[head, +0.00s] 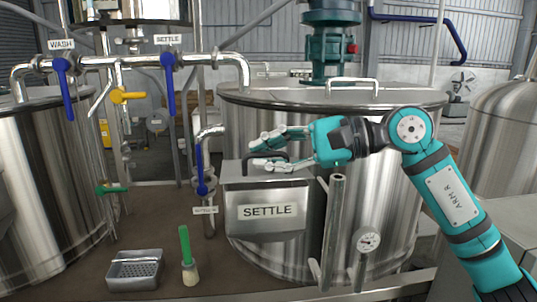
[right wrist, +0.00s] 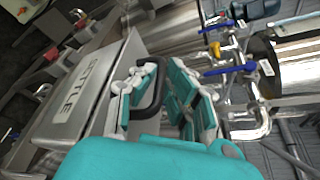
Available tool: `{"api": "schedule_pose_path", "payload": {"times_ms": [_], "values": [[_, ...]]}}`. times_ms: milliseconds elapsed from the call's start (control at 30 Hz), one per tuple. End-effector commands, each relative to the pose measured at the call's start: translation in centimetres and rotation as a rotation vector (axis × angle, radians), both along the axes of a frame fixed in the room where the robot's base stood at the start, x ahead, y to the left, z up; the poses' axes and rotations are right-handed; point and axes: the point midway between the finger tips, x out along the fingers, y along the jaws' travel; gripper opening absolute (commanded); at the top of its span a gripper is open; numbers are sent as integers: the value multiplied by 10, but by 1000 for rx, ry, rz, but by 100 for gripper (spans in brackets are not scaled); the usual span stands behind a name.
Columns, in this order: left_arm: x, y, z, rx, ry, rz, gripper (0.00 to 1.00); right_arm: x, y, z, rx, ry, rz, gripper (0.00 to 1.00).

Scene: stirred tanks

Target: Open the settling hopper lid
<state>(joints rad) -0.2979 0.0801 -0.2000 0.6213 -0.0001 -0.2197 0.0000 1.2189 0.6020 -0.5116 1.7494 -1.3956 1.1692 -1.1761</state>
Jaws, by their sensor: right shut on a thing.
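The settling hopper (head: 238,222) is a steel box with a SETTLE label, mounted on the front of the large middle tank. Its flat steel lid (head: 234,171) lies on top and looks closed. A black loop handle (right wrist: 153,92) stands on the lid. My right gripper (head: 262,151) comes in from the right over the lid, its fingers on either side of the handle and shut on it. In the right wrist view the handle runs between the teal and grey fingers. The fingers partly hide the handle in the head view. My left gripper is not in view.
The middle tank (head: 400,190) with its lid bar rises behind. A steel post (head: 333,230) and a gauge (head: 368,242) stand right of the hopper. Blue-handled valves (head: 200,170) and pipes are at left. A perforated tray (head: 135,270) and a green-handled brush (head: 186,248) are in front.

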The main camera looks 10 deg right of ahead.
Motion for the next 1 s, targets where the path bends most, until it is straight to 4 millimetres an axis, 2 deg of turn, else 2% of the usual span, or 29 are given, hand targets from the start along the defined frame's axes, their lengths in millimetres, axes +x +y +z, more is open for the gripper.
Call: {"api": "schedule_pose_path", "payload": {"times_ms": [33,400,567,1000], "values": [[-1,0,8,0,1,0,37,3,-1,10,1,29,-3,0],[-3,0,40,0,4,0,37,20,0,34,3,305,-3,0],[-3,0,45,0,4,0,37,27,0,38,2,387,-3,0],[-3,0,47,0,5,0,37,36,0,43,3,379,-2,0]]}}
